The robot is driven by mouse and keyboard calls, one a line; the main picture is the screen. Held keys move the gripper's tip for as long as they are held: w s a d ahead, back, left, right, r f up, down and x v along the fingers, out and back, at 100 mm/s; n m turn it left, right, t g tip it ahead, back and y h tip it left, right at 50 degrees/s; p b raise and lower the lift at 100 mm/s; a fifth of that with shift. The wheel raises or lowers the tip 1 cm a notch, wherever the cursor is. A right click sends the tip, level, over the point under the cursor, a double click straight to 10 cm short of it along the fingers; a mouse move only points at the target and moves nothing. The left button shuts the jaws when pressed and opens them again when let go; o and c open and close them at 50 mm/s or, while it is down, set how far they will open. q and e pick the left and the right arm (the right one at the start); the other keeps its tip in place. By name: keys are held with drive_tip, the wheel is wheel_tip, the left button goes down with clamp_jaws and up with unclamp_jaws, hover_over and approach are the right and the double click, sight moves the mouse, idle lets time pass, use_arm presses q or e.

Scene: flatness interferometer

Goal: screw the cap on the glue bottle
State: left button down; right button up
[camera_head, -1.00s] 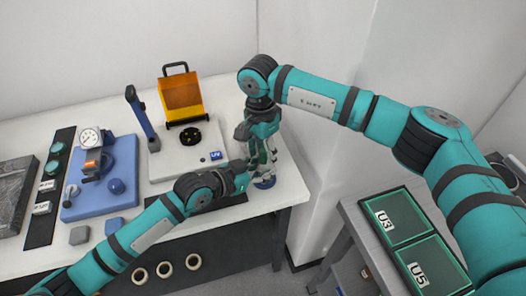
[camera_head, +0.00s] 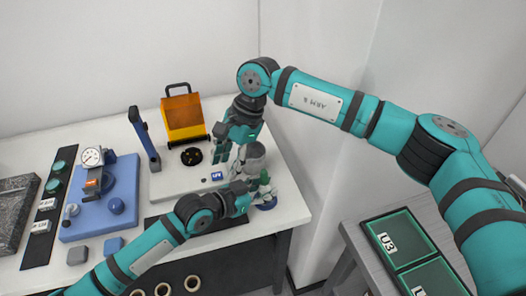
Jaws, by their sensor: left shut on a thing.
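The glue bottle (camera_head: 264,181), a small whitish and green shape, stands near the right end of the white bench, above a blue round base (camera_head: 267,203). My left gripper (camera_head: 257,191) is shut on it from the left and hides part of it. My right gripper (camera_head: 228,153) is up and to the left of the bottle, over the right edge of the white instrument, pointing down. Its fingers look spread, with nothing clear between them. I cannot make out the cap.
A grey cylinder (camera_head: 254,155) stands just behind the bottle. The white instrument (camera_head: 175,180) with an orange shield (camera_head: 183,113) is to the left. Further left are a blue dial-gauge stand (camera_head: 75,228) and a dark stone block (camera_head: 14,205). Green trays (camera_head: 399,238) lie on a side table.

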drive_tip(key=a+r+m+y, duration=0.2)
drive_tip(key=a+r+y, duration=0.5)
drive_tip(key=a+r, duration=0.25)
drive_tip(key=w+a+r+m+t+y, duration=0.1)
drive_tip(key=w+a+r+m+y, duration=0.15)
drive_tip(key=r, duration=0.25)
drive_tip(key=w+a+r+m+t+y, duration=0.1)
drive_tip(key=w+a+r+m+y, duration=0.15)
drive_tip(key=r, duration=0.25)
drive_tip(key=w+d+r+m+t+h, duration=0.1)
drive_tip(key=w+d+r+m+t, duration=0.15)
drive_tip(key=w+m+t, duration=0.45)
drive_tip(key=w+d+r+m+t+h, duration=0.1)
drive_tip(key=w+d+m+t, duration=0.3)
drive_tip(key=m, duration=0.5)
drive_tip(key=w+d+f+m+t+h, duration=0.2)
drive_tip(key=w+d+f+m+h, duration=0.25)
drive_tip(key=m+h, duration=0.2)
drive_tip(key=m+g+h, duration=0.6)
drive_tip(key=g+h, duration=0.2)
drive_tip(key=g, duration=0.6)
hover_over(263, 170)
wheel_tip(263, 170, down, 17)
drive_tip(key=shift+r, duration=0.1)
